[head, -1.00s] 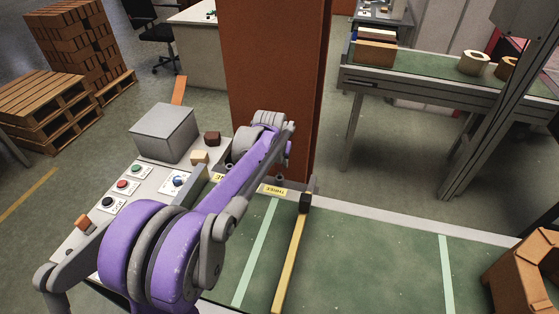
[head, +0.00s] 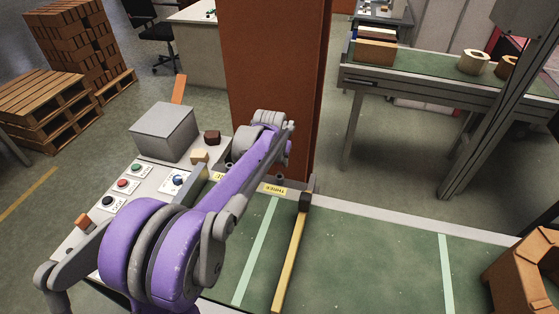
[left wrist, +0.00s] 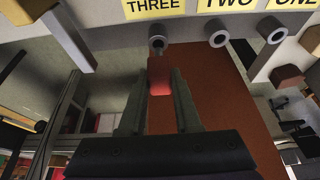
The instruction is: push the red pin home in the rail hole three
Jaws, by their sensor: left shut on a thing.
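The red pin (left wrist: 160,82) shows in the left wrist view between the fingers of my left gripper (left wrist: 158,98), which is shut on it. The pin's far end lies just below the round socket of hole three (left wrist: 157,44) in that picture. The socket's dark opening shows, and I cannot tell whether the pin touches it. Its label, THREE (left wrist: 152,8), is above it. The head view also shows the THREE label (head: 274,189) on the rail; there my left arm hides the pin and fingertips. My right gripper is not in view.
Sockets two (left wrist: 218,40) and one (left wrist: 271,28) sit beside hole three. A brown column (head: 270,70) stands behind the rail. A button panel (head: 115,205) is left.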

